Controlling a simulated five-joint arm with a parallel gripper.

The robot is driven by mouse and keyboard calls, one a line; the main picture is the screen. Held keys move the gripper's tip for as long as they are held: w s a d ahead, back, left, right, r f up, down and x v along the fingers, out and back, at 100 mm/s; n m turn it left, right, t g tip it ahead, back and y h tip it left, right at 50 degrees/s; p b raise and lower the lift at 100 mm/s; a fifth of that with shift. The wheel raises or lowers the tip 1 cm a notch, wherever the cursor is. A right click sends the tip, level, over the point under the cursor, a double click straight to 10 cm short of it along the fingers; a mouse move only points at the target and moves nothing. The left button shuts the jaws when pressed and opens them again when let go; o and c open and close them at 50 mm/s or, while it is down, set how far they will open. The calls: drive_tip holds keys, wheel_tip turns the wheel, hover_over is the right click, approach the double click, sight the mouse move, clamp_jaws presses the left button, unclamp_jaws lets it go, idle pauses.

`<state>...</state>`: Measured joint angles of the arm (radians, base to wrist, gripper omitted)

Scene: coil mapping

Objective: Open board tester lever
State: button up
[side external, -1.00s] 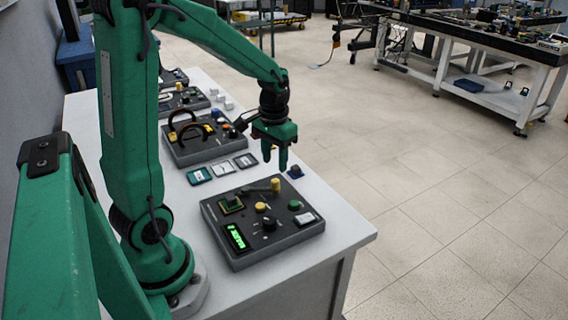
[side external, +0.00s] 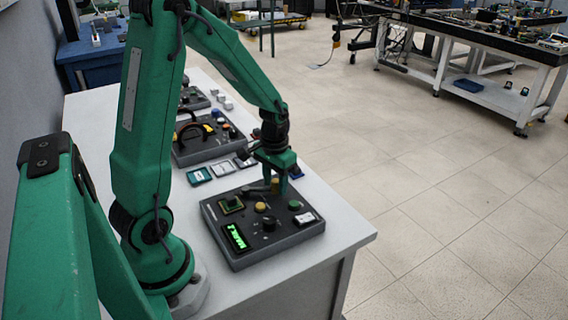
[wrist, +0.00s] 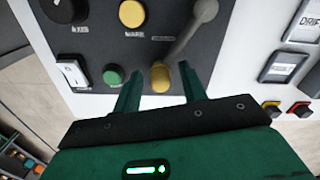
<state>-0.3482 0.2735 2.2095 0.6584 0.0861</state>
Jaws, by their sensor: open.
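The board tester (side external: 262,252) is a dark box on the near part of the white bench. Its lever (wrist: 186,38) is a grey rod with a yellow tip (wrist: 160,77), lying low across the panel near the far edge. The yellow tip also shows in the side view (side external: 275,186). My gripper (wrist: 160,70) is open, pointing down, with one finger on each side of the yellow tip. A gap shows on both sides in the wrist view. In the side view my gripper (side external: 283,185) partly hides the lever's tip end.
The panel also carries a yellow button (side external: 261,207), a green button (side external: 294,205), a black knob (side external: 269,224), a white rocker switch (side external: 304,218), a small green board (side external: 231,205) and a lit green display (side external: 235,236). Small label cards (side external: 199,175) and another dark box (side external: 207,140) lie behind.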

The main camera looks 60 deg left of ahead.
clamp_jaws()
drive_tip(key=shift+s+d+f, duration=0.1)
idle(0.4)
